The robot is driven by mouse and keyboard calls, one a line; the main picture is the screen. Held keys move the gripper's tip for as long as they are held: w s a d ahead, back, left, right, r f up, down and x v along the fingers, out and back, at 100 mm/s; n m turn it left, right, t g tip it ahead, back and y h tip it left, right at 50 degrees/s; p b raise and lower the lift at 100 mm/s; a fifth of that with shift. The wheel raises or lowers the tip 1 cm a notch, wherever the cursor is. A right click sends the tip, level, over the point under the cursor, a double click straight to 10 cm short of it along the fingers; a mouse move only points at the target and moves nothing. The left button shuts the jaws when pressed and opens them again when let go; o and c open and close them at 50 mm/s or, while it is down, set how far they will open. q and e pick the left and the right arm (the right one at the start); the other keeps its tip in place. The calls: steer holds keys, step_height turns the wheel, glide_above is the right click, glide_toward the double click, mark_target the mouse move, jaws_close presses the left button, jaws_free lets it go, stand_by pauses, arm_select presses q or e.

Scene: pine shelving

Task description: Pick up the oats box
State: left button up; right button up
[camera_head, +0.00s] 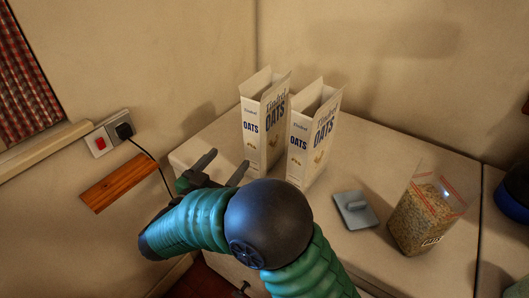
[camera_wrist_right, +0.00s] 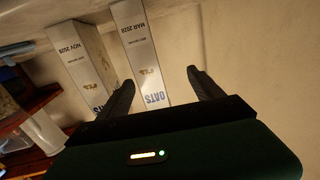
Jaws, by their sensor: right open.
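Two upright white oats boxes with open top flaps stand side by side on the pale counter in the head view: a left oats box (camera_head: 255,135) and a right oats box (camera_head: 300,148). My right gripper (camera_head: 227,163) is open and empty, just left of the left box, its fingers pointing toward the boxes' side. In the right wrist view, the box marked MAR 2028 (camera_wrist_right: 139,45) stands beyond the open fingers (camera_wrist_right: 161,79), nearer the left finger. The box marked NOV 2028 (camera_wrist_right: 80,55) is farther left, outside the fingers. My left gripper is not in view.
A wall socket with a plug (camera_head: 110,133) and cord is at left. Walls stand close behind the boxes.

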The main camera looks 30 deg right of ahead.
mark_target(251, 147)
steer(key=shift+m+g+h, duration=0.4)
steer(key=shift+g+h, duration=0.1)
steer(key=shift+g, duration=0.2)
steer(key=x, duration=0.3)
steer(key=s+x, duration=0.1)
steer(key=x, duration=0.6)
steer(key=shift+s+d+f, duration=0.2)
steer(key=shift+d, duration=0.55)
steer(key=b+x, duration=0.1)
steer(key=x, duration=0.4)
steer(key=shift+w+d+f, duration=0.15)
steer(key=shift+w+d, duration=0.05)
steer(key=shift+d, duration=0.15)
jaws_close()
